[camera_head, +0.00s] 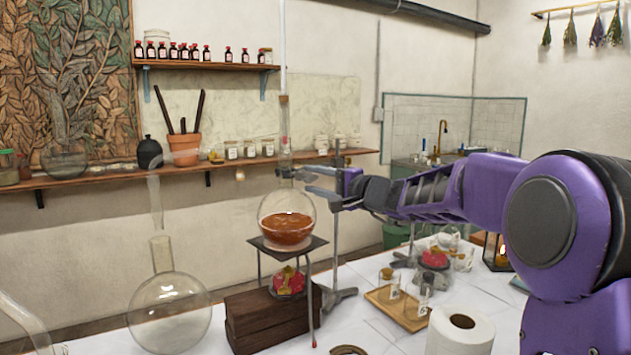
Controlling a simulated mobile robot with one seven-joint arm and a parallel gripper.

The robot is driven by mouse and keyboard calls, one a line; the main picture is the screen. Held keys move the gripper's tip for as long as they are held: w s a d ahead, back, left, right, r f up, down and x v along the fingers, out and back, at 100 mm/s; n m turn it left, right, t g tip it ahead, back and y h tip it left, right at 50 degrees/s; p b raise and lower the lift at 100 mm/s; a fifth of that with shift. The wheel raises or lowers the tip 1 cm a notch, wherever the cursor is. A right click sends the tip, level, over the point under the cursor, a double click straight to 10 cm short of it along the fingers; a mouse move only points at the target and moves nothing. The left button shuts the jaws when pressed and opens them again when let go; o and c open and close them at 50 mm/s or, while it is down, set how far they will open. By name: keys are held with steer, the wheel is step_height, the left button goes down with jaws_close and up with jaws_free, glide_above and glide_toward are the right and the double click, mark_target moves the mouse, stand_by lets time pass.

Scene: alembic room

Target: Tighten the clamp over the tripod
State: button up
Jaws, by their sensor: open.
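A black tripod (311,243) stands at the middle of the white table, with a round flask (287,222) of brown liquid on its top. A stand rod (336,235) rises behind it from a grey foot. The clamp (284,171) is at the flask's neck, above the tripod; its details are small and partly merge with my gripper. My purple arm reaches in from the right. My gripper (312,182) is open at the right of the flask's neck, by the clamp. I cannot tell whether its fingers touch the clamp.
A wooden tray (396,308) with small glasses and a paper roll (460,331) are at right.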

steer(key=shift+d, duration=0.1)
steer(key=v, duration=1.7)
steer(key=shift+s, duration=0.25)
